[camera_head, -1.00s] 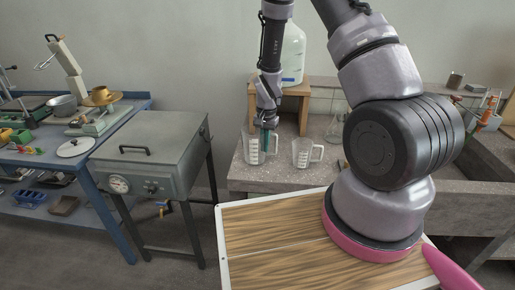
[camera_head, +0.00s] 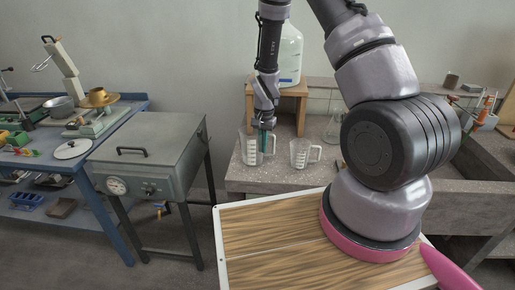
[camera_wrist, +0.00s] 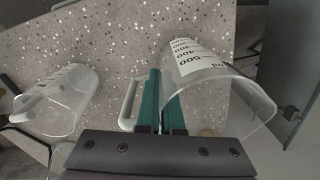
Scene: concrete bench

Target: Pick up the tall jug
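The tall jug (camera_head: 247,150) is clear, with printed marks and a handle on its right. It stands upright at the left on the concrete bench, left of the shorter clear jug (camera_head: 299,154). My gripper (camera_head: 265,142) points down at the tall jug's handle side. In the wrist view the tall jug (camera_wrist: 205,75) is at the right, and its handle shows left of the teal fingers (camera_wrist: 163,95). The fingers are close together at the jug's near wall; their tips and exact contact are partly hidden.
A wooden stand (camera_head: 287,104) with a large white bottle (camera_head: 291,55) stands behind the jugs. A glass flask (camera_head: 334,127) is to the right, partly behind my arm. A grey metal cabinet (camera_head: 150,160) stands left of the bench (camera_head: 275,182).

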